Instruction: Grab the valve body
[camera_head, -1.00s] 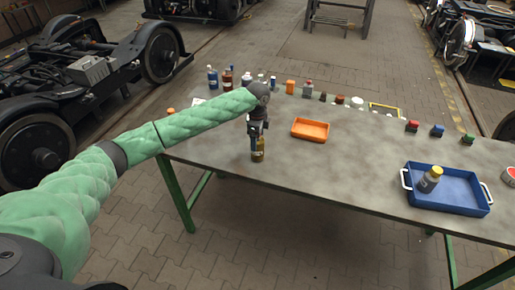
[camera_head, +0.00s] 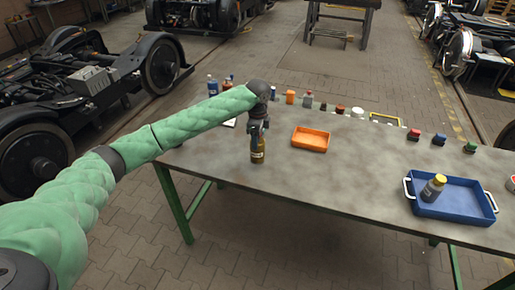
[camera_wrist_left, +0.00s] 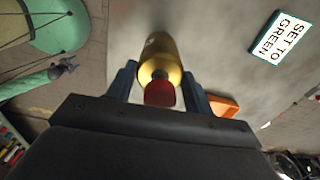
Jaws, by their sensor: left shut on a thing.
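My left gripper (camera_head: 259,128) is shut on a brown, bottle-shaped piece (camera_head: 257,151) with a pale label. It is upright near the table's left front edge; I cannot tell whether its base touches the table. In the left wrist view it has a brass-yellow body (camera_wrist_left: 163,56) and a red top (camera_wrist_left: 160,94), between the two blue-grey fingers. I cannot tell from its look whether it is the valve body. A small dark gripper (camera_wrist_left: 68,65) on a green arm shows at the wrist view's left, perhaps my right one; its jaws are unclear.
An orange tray (camera_head: 310,149) is right of the held piece. A blue tray (camera_head: 462,212) with a yellow-capped bottle (camera_head: 433,187) stands at the right. Bottles and small parts line the back edge. Red (camera_head: 414,134), blue (camera_head: 438,137) and green (camera_head: 470,146) pieces stand back right. The table's middle is clear.

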